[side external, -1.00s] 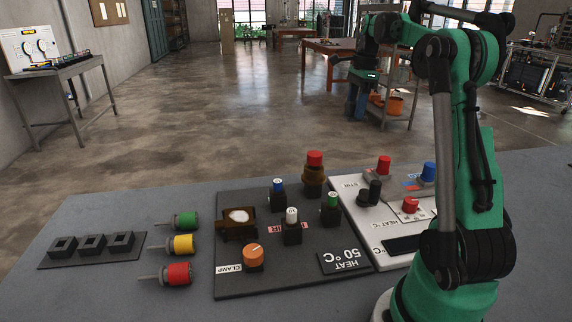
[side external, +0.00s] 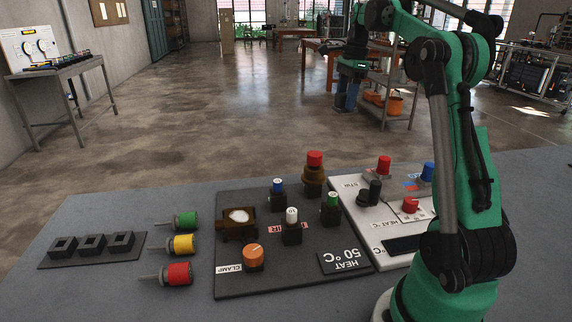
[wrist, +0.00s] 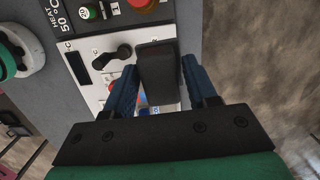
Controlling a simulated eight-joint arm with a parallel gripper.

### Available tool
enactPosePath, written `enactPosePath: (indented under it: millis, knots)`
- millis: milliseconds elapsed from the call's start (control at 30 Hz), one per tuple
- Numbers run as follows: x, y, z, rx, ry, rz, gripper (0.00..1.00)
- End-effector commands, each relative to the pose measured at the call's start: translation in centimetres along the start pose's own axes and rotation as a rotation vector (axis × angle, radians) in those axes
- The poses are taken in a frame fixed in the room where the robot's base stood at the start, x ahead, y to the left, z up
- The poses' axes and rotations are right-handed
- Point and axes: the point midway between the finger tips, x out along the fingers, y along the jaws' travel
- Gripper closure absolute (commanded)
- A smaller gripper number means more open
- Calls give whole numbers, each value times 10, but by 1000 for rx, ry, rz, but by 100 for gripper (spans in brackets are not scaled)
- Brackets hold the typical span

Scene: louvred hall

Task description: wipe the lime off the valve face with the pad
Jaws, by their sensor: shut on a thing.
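The brown valve block (side external: 238,228) stands at the left of the dark panel, and a whitish lime patch (side external: 238,216) shows on its upper face. My gripper (side external: 346,102) is high above and beyond the far edge of the table, well apart from the valve. In the wrist view its two blue fingers (wrist: 161,84) are shut on a dark block, the pad (wrist: 158,66). The pad's underside is hidden. The valve is not in the wrist view.
The dark panel (side external: 290,283) bears an orange knob (side external: 253,257), several coloured knobs and a tall brown post with a red cap (side external: 314,172). A white panel (side external: 375,240) adjoins it. Red, yellow and green cylinders (side external: 183,244) lie left, beside black sockets (side external: 92,247).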

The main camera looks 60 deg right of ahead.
Motion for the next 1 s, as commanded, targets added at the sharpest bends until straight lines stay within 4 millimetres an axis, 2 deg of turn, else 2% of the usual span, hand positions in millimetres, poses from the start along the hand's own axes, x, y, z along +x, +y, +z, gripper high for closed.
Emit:
enactPosePath:
  millis: [133, 233, 400, 500, 600, 700, 833, 1000]
  knots:
    - [24, -2, 61, -145, 0, 17, 91]
    - [45, 4, 112, -265, 0, 32, 91]
    - [79, 33, 191, -463, 0, 56, 91]
    - [96, 55, 227, -561, 0, 68, 91]
    - [108, 76, 253, -638, 0, 77, 91]
    - [116, 91, 269, -689, 0, 84, 91]
    - [122, 101, 278, -721, 0, 87, 91]
    - [129, 102, 279, -726, 0, 88, 91]
